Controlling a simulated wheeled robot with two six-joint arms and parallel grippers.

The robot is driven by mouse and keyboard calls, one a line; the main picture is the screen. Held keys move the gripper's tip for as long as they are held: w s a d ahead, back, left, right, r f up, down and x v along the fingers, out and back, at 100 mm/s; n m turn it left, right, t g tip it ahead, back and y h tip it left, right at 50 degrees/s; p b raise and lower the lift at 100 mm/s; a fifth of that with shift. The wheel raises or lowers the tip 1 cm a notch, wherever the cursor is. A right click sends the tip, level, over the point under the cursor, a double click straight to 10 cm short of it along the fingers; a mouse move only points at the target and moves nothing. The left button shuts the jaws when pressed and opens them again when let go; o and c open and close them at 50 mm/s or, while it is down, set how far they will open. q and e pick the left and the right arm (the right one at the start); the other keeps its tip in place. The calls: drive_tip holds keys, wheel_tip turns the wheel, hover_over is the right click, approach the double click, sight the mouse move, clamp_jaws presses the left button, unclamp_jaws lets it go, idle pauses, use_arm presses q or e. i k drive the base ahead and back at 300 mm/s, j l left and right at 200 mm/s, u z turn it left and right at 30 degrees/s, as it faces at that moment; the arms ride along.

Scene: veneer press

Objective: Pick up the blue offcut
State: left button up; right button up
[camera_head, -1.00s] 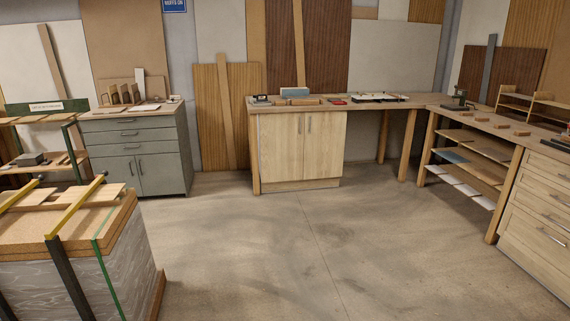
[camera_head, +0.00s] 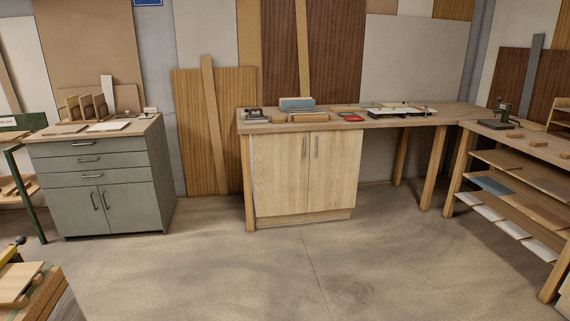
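A blue-grey block (camera_head: 297,103) sits on the back workbench (camera_head: 385,121), toward its left half, behind some wooden pieces. I cannot tell from this distance which of these is the blue offcut. Neither of my grippers shows in the view.
A grey drawer cabinet (camera_head: 98,180) stands at the left, with boards on top. A board stack (camera_head: 35,298) cuts into the lower left corner. A red item (camera_head: 352,118) and a white-topped tray (camera_head: 402,111) lie on the back workbench. The concrete floor (camera_head: 290,275) ahead is clear.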

sight(302, 103)
drive_tip(key=i, duration=1.75)
drive_tip(key=i+z, duration=0.1)
drive_tip(key=i, duration=0.8)
drive_tip(key=i+j, duration=0.15)
drive_tip(key=i, duration=0.7)
drive_tip(key=i+j+z, duration=0.1)
drive_tip(key=i, duration=0.8)
